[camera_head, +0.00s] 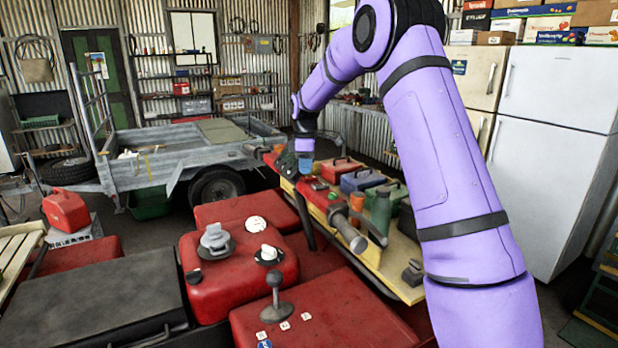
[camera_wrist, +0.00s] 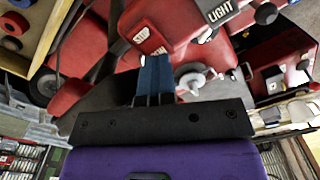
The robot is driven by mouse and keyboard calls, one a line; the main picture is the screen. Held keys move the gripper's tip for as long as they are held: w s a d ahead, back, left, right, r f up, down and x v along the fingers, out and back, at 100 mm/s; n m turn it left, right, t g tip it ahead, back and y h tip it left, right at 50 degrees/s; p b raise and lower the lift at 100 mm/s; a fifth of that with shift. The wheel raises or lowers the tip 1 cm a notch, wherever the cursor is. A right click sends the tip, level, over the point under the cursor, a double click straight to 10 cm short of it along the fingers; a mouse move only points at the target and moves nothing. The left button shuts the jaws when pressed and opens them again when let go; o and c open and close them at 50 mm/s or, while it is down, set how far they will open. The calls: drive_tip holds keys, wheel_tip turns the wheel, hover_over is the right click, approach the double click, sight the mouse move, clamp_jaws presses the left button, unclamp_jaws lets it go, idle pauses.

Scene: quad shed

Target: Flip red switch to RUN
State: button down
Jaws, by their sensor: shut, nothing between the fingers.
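In the wrist view a red switch housing (camera_wrist: 170,20) carries a STOP label (camera_wrist: 141,34). A second small pale label sits just below it, close to my fingertips, and I cannot read it. My gripper (camera_wrist: 156,60) has its blue fingers together, with nothing between them. The tips overlap the lower edge of the red housing in this view; I cannot tell whether they touch it. In the head view my gripper (camera_head: 306,166) is at the handlebar area beyond the red tank. The switch itself is hidden there, so its position is unclear.
A LIGHT label (camera_wrist: 220,12) shows on a dark control beside the red housing. In the head view, a workbench (camera_head: 405,278) with toolboxes and a green bottle (camera_head: 380,212) stands close right of my gripper. A trailer (camera_head: 160,165) stands behind left, white fridges (camera_head: 555,150) at right.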

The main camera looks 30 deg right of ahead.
sight(306, 177)
wheel_tip(306, 177, up, 7)
drive_tip(key=shift+f, duration=0.2)
idle(0.6)
idle(0.4)
drive_tip(key=s+a+r+m+t, duration=0.1)
drive_tip(key=s+a+r+m, duration=0.2)
drive_tip(key=s, duration=0.4)
drive_tip(key=s+a+r+m+t, duration=0.1)
drive_tip(key=s+a+r, duration=0.1)
drive_tip(key=s+r, duration=0.4)
drive_tip(key=s+a+r+m+t, duration=0.1)
drive_tip(key=s+a+r+m, duration=0.15)
drive_tip(key=s, duration=0.65)
drive_tip(key=s+a+f+m+t, duration=0.1)
drive_tip(key=s+f+m, duration=0.1)
drive_tip(key=s, duration=0.9)
drive_tip(key=s+a+f+m+t, duration=0.1)
drive_tip(key=s+a+f+m, duration=0.1)
drive_tip(key=s, duration=1)
drive_tip(key=shift+a+f+m, duration=0.25)
drive_tip(key=shift+f+m, duration=0.35)
drive_tip(key=shift+m, duration=0.15)
